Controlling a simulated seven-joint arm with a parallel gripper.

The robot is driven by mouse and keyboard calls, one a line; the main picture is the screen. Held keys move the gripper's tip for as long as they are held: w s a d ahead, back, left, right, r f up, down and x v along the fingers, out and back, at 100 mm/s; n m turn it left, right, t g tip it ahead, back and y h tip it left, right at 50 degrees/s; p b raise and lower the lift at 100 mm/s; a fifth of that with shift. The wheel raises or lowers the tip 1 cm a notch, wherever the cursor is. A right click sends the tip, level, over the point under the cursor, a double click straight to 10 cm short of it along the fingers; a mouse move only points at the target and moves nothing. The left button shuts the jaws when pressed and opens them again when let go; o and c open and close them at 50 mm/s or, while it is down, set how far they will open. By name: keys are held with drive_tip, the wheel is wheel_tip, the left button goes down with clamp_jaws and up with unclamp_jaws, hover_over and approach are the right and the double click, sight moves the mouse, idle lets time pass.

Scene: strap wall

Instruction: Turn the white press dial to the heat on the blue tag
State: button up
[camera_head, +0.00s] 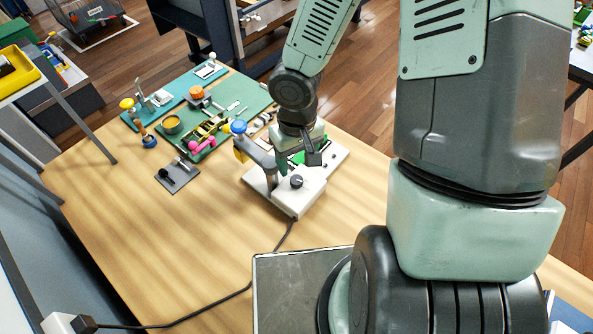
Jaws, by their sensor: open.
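The white press (305,200) stands on the wooden table, with a grey column and arm. A small dark round dial (297,182) sits on its front end. The dial's marks are too small to read. My gripper (299,161) is open and points down over the press, just behind and above the dial. It appears apart from the dial, and I see nothing between its fingers. It hides part of the press. I cannot make out a blue tag; a blue round knob (239,127) shows at the left of the press.
A green mat (245,92) with tools and a pink dumbbell-shaped thing (203,145) lies behind left. A grey plate (178,176) with small black parts lies left. A black cable (232,296) runs from the press to the lower left. The table's left front is clear.

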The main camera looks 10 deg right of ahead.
sight(297, 179)
drive_tip(key=shift+f, duration=3.3)
drive_tip(key=c, duration=1)
